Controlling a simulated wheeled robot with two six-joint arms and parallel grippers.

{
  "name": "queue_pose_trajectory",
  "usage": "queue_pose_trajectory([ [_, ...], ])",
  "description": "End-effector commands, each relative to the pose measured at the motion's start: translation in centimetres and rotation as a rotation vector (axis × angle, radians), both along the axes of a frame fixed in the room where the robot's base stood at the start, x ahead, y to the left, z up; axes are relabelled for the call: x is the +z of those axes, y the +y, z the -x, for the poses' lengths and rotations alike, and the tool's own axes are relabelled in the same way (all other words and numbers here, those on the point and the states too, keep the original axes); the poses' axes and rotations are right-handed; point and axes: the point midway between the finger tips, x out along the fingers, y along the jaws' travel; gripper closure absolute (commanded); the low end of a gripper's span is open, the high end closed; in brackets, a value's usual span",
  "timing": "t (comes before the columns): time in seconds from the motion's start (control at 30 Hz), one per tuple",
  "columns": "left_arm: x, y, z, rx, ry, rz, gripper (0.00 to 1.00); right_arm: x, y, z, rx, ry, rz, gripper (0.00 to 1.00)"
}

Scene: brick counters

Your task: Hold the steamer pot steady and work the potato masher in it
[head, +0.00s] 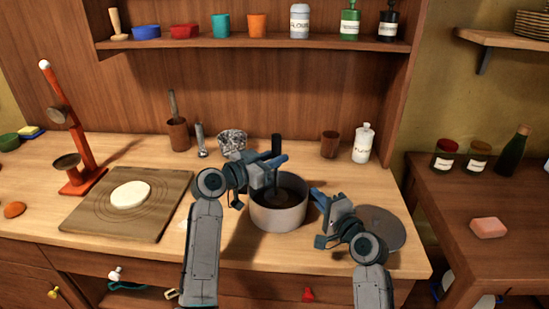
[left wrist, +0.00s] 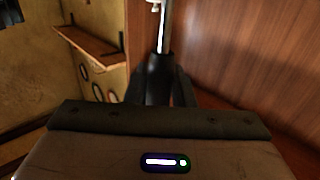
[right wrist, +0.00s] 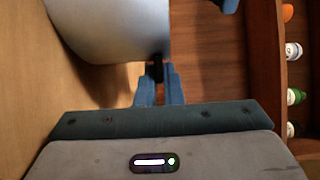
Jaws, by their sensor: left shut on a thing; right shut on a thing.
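The grey metal steamer pot (head: 277,217) stands on the wooden counter. It also shows in the right wrist view (right wrist: 115,30). The potato masher (head: 277,143) has a black handle upright above the pot and its lower part is inside; its dark handle and metal shaft show in the left wrist view (left wrist: 163,35). My left gripper (head: 274,172) is shut on the masher's handle above the pot. My right gripper (head: 318,200) is shut on the pot's dark side handle (right wrist: 155,72) at the pot's right. The masher's lower end is partly hidden.
A round grey lid (head: 385,226) lies right of the pot, partly behind my right arm. A board (head: 158,220) with pale dough (head: 130,194) lies at the left. A patterned bowl (head: 232,141), brown cup (head: 329,143) and white jar (head: 362,145) stand behind.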

Motion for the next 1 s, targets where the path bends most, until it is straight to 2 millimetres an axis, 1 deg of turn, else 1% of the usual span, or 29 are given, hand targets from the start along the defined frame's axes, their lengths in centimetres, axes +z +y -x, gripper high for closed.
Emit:
queue_pose_trajectory([
  [0.23, -0.3, 0.0, 0.0, 0.0, 0.0, 0.0, 1.0, -0.2, 0.0, 0.0, 0.001, 0.003, 0.001, 1.0],
  [0.63, -2.2, 0.0, 0.0, 0.0, 0.001, 0.002, 1.0, -0.2, 0.0, 0.0, 0.001, 0.003, 0.001, 1.0],
  [0.87, -2.0, 0.0, 0.0, 0.0, -0.001, 0.001, 1.0, -0.2, 0.0, 0.0, 0.001, 0.003, 0.001, 1.0],
  [1.0, -1.0, 0.0, 0.0, 0.0, -0.004, -0.001, 1.0, -0.2, 0.0, 0.0, 0.001, 0.003, 0.001, 1.0],
])
